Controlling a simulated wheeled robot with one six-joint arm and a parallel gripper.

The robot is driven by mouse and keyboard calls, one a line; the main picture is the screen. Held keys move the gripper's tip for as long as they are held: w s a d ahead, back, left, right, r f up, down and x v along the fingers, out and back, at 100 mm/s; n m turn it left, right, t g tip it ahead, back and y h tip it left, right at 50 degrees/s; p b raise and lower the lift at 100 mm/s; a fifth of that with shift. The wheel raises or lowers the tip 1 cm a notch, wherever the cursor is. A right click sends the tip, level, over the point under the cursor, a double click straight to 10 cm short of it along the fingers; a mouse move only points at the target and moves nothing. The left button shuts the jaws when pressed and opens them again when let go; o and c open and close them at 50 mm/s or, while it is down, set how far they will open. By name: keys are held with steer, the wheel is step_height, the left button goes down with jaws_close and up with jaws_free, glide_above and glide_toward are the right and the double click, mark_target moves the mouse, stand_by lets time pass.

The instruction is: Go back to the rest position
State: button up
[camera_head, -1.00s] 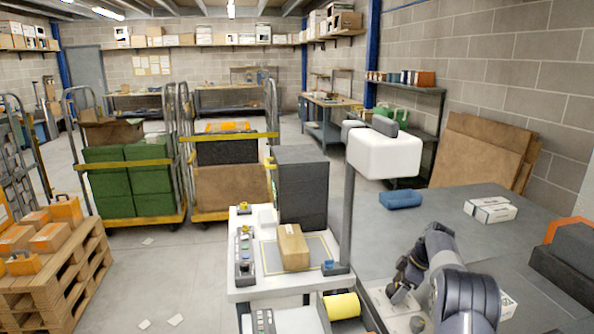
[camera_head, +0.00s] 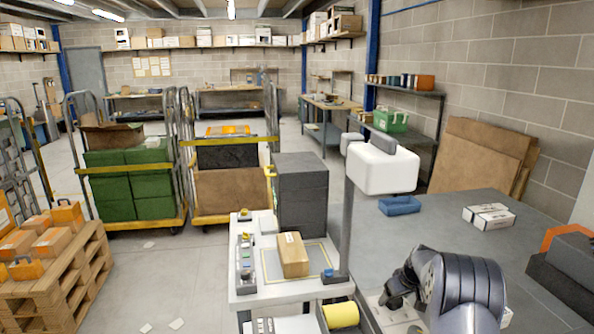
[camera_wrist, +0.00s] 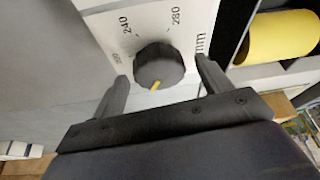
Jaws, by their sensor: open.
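In the wrist view my gripper (camera_wrist: 160,88) is open, with its two fingers spread apart.
A yellow roll (camera_head: 341,311) lies near the white bench (camera_head: 290,288), which bears a cardboard box (camera_head: 293,255). A white box (camera_head: 489,216) and a blue item (camera_head: 399,205) lie on the grey table (camera_head: 450,228). Roll cages and a wooden pallet (camera_head: 75,285) stand left.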

steer(key=shift+a+r+m+h+p, duration=0.15)
steer(key=shift+m+h+p, duration=0.15)
steer(key=shift+m+p, duration=0.55)
steer(key=shift+f, duration=0.2)
